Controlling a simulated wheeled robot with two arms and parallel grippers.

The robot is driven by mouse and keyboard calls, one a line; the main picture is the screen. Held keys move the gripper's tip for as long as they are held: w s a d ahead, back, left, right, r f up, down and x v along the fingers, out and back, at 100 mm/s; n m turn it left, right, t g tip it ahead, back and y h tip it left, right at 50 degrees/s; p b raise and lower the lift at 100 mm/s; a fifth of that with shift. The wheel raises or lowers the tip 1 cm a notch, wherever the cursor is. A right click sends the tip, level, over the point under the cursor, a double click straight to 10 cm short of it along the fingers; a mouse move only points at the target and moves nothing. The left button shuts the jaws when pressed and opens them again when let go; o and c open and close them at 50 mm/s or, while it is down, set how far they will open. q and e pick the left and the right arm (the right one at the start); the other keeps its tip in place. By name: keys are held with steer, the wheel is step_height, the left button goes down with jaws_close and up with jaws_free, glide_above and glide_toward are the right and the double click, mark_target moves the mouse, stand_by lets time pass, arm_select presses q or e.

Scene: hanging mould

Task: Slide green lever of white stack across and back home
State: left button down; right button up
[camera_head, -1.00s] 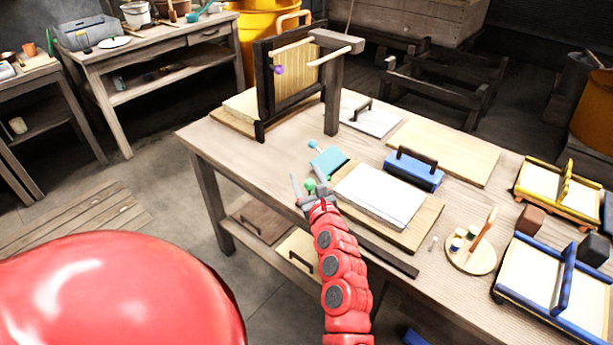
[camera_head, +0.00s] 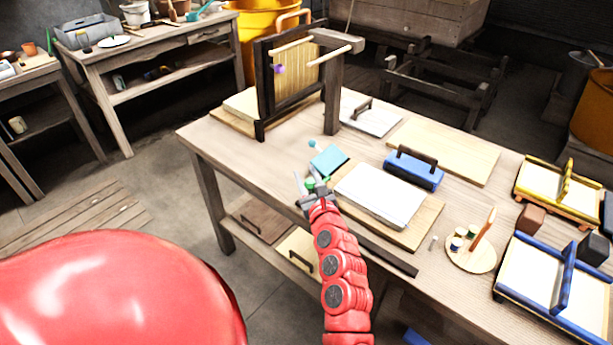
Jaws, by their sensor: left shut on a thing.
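The white stack (camera_head: 380,194) lies on a wooden board (camera_head: 424,222) near the front edge of the table. The green lever (camera_head: 309,184) shows as a small green knob at the stack's left end, partly covered by my gripper. My left gripper (camera_head: 311,187), on the red arm, is at the lever and shut on it. The fingers hide most of the lever's shaft. My right gripper is not in view.
A teal block (camera_head: 328,160) lies just behind the gripper. A blue block with a dark handle (camera_head: 414,170) stands behind the stack. A dark upright frame (camera_head: 290,78) with a purple knob stands at the table's back left. A round wooden stand (camera_head: 471,253) is to the right.

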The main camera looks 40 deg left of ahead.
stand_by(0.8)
arm_select(q)
steer(key=d+b, duration=0.2)
steer(key=d, duration=0.1)
steer(key=d+b, duration=0.3)
steer(key=d+f+b, duration=0.1)
steer(key=d+b, duration=0.2)
steer(key=shift+d+f, duration=0.1)
steer(key=shift+d, duration=0.3)
steer(key=d+b, duration=0.3)
steer(key=d, duration=0.2)
steer(key=d+b, duration=0.4)
steer(key=d, duration=0.2)
steer(key=s+d+r+b, duration=0.1)
steer(key=d+b, duration=0.2)
steer(key=d, duration=0.3)
steer(key=shift+b, duration=0.3)
steer(key=shift+d, duration=0.75)
steer(key=c, duration=0.5)
jaws_free()
steer(key=shift+d+r, duration=0.1)
steer(key=shift+d, duration=0.1)
